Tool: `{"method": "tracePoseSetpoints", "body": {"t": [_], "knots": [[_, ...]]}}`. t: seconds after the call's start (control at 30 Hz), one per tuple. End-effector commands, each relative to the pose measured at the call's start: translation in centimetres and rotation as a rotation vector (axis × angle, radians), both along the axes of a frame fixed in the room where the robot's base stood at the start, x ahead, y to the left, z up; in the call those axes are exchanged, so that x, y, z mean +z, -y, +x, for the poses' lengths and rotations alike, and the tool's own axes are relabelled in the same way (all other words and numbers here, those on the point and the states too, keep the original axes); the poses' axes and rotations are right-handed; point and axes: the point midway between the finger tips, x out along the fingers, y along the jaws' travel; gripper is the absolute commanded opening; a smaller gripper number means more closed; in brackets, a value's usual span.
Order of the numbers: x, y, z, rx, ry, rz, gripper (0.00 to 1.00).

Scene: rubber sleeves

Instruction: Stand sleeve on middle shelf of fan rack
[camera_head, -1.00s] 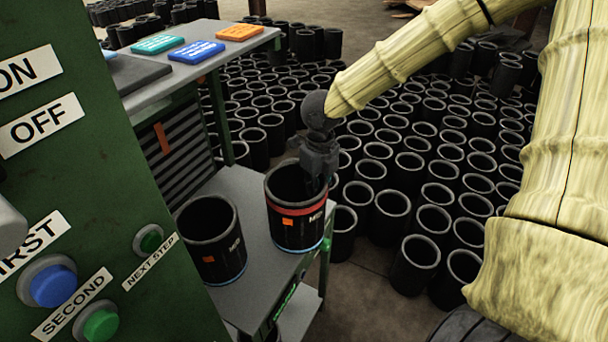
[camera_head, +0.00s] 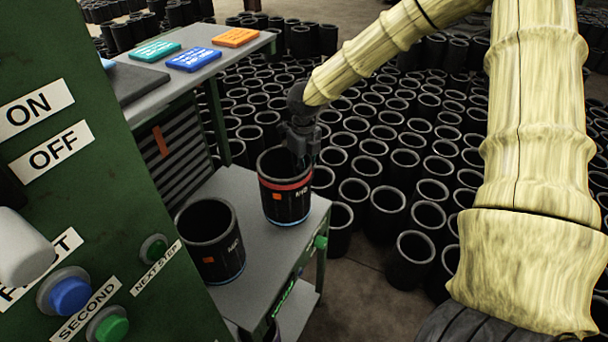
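A black rubber sleeve with a red band (camera_head: 286,203) is upright at the rack's shelf (camera_head: 240,184), toward its right end. I cannot tell whether its base touches the shelf or is slightly above it. My gripper (camera_head: 301,152) points down at the sleeve's far right rim and appears closed on its wall; the fingertips are partly hidden. A second black sleeve (camera_head: 211,252) without a red band stands upright on the same shelf, nearer and to the left, with a gap between them. A lower shelf (camera_head: 297,312) shows partly underneath.
A green control panel (camera_head: 85,190) with buttons fills the left. A grey upper surface (camera_head: 185,85) holds teal, blue and orange plates. Many black sleeves (camera_head: 388,207) crowd the floor behind and right of the rack.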

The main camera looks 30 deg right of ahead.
Motion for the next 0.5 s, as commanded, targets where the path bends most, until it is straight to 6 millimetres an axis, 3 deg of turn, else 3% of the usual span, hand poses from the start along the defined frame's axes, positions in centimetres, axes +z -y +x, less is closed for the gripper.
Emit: {"method": "tracePoseSetpoints", "body": {"t": [0.23, 0.5], "knots": [[-2.3, 0.0, 0.0, 0.001, -0.001, 0.000, 0.00], [-2.6, 0.0, 0.0, 0.001, 0.001, 0.000, 0.00]]}}
